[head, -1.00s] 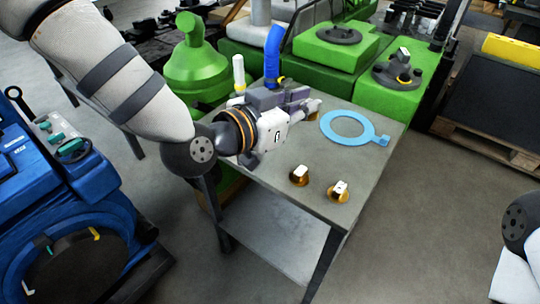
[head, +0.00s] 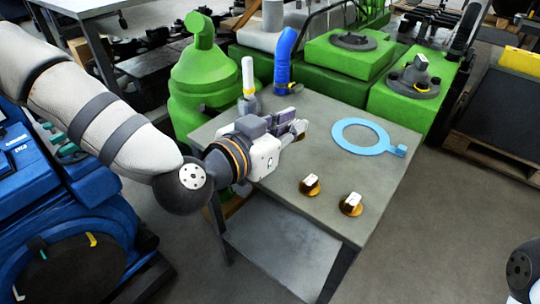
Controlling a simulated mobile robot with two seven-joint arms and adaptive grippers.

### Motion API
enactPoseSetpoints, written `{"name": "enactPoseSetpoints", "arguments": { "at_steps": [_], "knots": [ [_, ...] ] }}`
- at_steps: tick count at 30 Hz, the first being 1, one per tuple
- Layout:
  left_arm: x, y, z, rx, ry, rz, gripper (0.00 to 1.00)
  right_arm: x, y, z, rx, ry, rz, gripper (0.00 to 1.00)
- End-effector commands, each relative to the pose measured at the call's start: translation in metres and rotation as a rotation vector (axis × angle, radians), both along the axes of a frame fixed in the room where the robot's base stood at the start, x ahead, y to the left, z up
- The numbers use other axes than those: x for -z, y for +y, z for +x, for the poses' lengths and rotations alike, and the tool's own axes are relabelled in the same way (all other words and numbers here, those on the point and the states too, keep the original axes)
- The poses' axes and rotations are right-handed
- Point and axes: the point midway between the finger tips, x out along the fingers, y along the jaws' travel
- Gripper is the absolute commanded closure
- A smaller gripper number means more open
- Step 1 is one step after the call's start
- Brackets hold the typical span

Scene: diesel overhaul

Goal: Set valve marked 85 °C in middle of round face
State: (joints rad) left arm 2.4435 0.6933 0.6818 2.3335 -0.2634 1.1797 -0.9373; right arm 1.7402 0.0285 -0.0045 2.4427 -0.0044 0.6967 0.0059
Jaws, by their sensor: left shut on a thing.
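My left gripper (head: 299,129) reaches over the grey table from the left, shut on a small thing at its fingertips. That thing is mostly hidden by the fingers; it may be a valve like the others. Two brass valves with white tops stand on the table in front of it: one valve (head: 310,185) and, to its right, another valve (head: 351,204). Their markings are too small to read. A dark round face (head: 413,85) sits on the green housing at the back right, with a small part standing on it. My right gripper is out of view.
A light blue ring with a tab (head: 367,151) lies on the table (head: 265,196). A white-topped bottle (head: 248,78) and a blue bent hose (head: 284,58) stand at the back. A second dark round plate (head: 354,41) lies on another green block. The table's front right is clear.

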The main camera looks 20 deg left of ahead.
Motion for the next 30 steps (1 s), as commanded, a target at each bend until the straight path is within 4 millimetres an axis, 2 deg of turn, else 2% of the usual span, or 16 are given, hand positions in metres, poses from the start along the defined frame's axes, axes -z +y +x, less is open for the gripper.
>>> {"name": "enactPoseSetpoints", "arguments": {
  "at_steps": [1, 9, 11, 14, 25, 26, 27, 28, 30],
  "knots": [
    [0.020, 0.010, -0.002, -0.004, 0.013, 0.001, 1.00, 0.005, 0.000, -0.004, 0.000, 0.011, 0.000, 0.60],
    [0.054, 0.040, -0.006, -0.001, 0.009, 0.002, 1.00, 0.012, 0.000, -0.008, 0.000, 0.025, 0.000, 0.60],
    [0.068, 0.038, -0.006, 0.003, 0.011, 0.002, 1.00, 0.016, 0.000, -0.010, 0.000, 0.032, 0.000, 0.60],
    [0.075, 0.037, -0.005, 0.003, 0.004, 0.003, 1.00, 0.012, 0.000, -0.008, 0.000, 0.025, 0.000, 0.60],
    [0.080, 0.037, -0.005, 0.003, 0.005, 0.002, 1.00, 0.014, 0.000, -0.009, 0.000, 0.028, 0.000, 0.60],
    [0.080, 0.037, -0.005, 0.003, 0.005, 0.002, 0.79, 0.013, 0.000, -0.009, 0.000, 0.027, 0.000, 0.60],
    [0.079, 0.037, -0.005, 0.003, 0.005, 0.002, 0.70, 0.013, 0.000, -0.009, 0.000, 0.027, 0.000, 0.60],
    [0.079, 0.037, -0.005, 0.003, 0.005, 0.002, 0.66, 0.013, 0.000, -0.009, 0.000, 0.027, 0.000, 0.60],
    [0.079, 0.037, -0.005, 0.003, 0.005, 0.002, 0.66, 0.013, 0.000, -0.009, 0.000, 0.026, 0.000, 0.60]
  ]
}}
